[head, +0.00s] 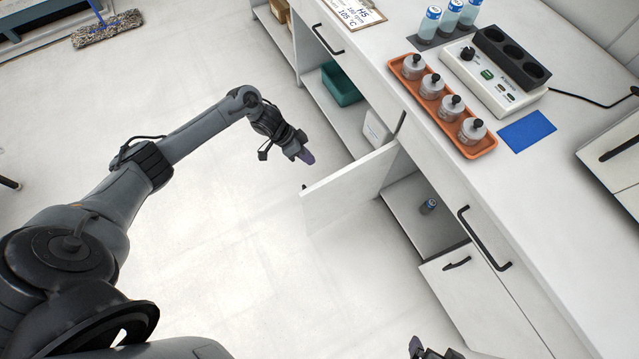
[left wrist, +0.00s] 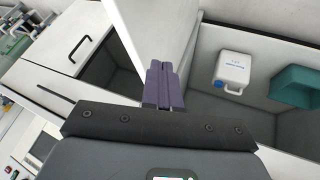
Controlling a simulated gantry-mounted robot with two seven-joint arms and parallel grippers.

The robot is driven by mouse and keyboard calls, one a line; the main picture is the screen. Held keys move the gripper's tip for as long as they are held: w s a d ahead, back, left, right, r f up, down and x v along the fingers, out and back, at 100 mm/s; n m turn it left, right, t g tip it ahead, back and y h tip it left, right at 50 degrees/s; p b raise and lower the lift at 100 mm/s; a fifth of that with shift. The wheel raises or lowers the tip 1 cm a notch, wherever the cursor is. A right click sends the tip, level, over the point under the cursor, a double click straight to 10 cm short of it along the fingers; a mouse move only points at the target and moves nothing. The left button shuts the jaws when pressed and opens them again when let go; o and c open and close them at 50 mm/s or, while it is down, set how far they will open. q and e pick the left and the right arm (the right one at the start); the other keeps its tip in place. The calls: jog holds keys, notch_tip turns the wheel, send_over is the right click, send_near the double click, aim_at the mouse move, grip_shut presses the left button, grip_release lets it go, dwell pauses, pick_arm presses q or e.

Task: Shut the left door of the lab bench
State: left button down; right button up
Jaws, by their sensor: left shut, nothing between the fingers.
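The lab bench's left door (head: 345,192) is a white panel standing open, swung out from the bench front over the floor. A small dark handle end shows at its outer edge. In the left wrist view the door (left wrist: 150,30) rises just beyond my fingertips. My left gripper (head: 307,157) is shut and empty, its purple fingers (left wrist: 164,84) together. It is beside the door's outer part, on the side of the open shelves, seemingly a little apart. My right gripper (head: 428,351) is cut off at the bottom edge, its fingers unclear.
The opened compartment holds a small blue-labelled bottle (head: 429,206). Another door (head: 480,300) is right of it. A teal bin (head: 342,84) and white canister (left wrist: 233,70) stand in the open shelving. An orange tray (head: 490,146) of jars stands on the bench top.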

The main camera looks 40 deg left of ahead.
pick_arm(q)
jog(key=a+f+n+b, duration=0.1)
jog(key=a+f+b, duration=0.15)
jog(key=a, duration=0.25)
jog(key=d+f+h+b, duration=0.1)
jog(key=d+f+b, duration=0.4)
jog(key=d+f, duration=0.2)
jog(key=d, duration=0.2)
jog(key=shift+w+d+n, duration=0.3)
jog(key=shift+w, duration=0.05)
pick_arm(e)
notch_tip(320, 180, down, 10)
jog(key=shift+s+r, duration=0.25)
jog(key=shift+s, duration=0.2)
jog(key=shift+a+r, duration=0.1)
